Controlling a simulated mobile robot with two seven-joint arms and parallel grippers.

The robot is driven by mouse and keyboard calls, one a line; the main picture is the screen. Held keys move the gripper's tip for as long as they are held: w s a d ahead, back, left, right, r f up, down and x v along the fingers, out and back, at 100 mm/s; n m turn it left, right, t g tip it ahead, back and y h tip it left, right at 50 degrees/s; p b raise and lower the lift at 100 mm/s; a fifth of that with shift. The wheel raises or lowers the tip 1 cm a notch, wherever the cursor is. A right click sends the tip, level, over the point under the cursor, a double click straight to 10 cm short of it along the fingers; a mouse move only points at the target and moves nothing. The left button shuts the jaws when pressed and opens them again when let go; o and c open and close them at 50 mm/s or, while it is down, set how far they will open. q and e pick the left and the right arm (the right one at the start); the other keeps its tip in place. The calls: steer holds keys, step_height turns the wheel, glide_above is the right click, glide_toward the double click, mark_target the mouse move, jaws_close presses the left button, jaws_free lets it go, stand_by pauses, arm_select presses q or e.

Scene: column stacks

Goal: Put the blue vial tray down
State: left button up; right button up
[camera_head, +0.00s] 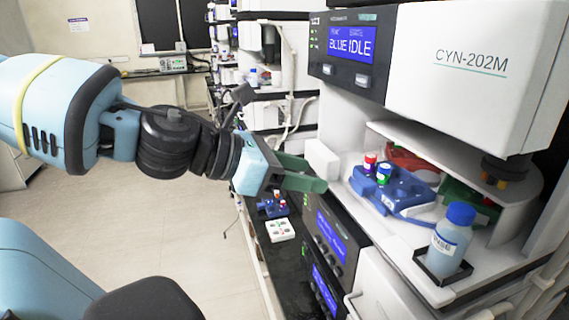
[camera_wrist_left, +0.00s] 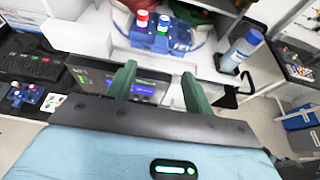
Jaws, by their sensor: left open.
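The blue vial tray (camera_head: 412,192) rests on the white shelf of the CYN-202M machine, with a red-capped vial (camera_head: 370,163) and a blue-capped vial with a green band (camera_head: 384,174) standing in it. The tray also shows in the left wrist view (camera_wrist_left: 180,40), beyond the fingertips. My left gripper (camera_head: 318,174) is open and empty. Its green fingers are to the left of the tray in the head view and apart from it; they also show in the left wrist view (camera_wrist_left: 158,70). My right gripper is not in view.
A blue-capped wash bottle (camera_head: 450,243) stands in a black holder (camera_head: 428,267) at the shelf's front right. Red (camera_head: 410,160) and green (camera_head: 462,198) trays sit behind the blue one. Another blue tray (camera_head: 272,210) and a white card (camera_head: 281,230) lie on a lower dark surface.

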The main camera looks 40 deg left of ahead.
arm_select(q)
steer(key=shift+v, duration=0.8)
steer(key=w+f+n+t, duration=0.1)
steer(key=w+f+n, duration=0.2)
steer(key=f+n, duration=2.25)
steer(key=s+d+f+n+g+y, duration=0.2)
steer(key=s+d+f+n, duration=0.2)
steer(key=s+f+n, duration=0.3)
steer(key=s+d+f+n+g+y, duration=0.2)
steer(key=s+d+f+n, duration=0.2)
steer(key=s+f, duration=1.1)
step_height(320, 180, down, 8)
steer(key=n, duration=0.3)
steer(key=shift+d+r+y, duration=0.15)
steer(key=shift+r+y, duration=0.05)
steer(key=shift+y, duration=0.2)
steer(key=shift+s+n, duration=0.1)
steer(key=shift+n, duration=0.15)
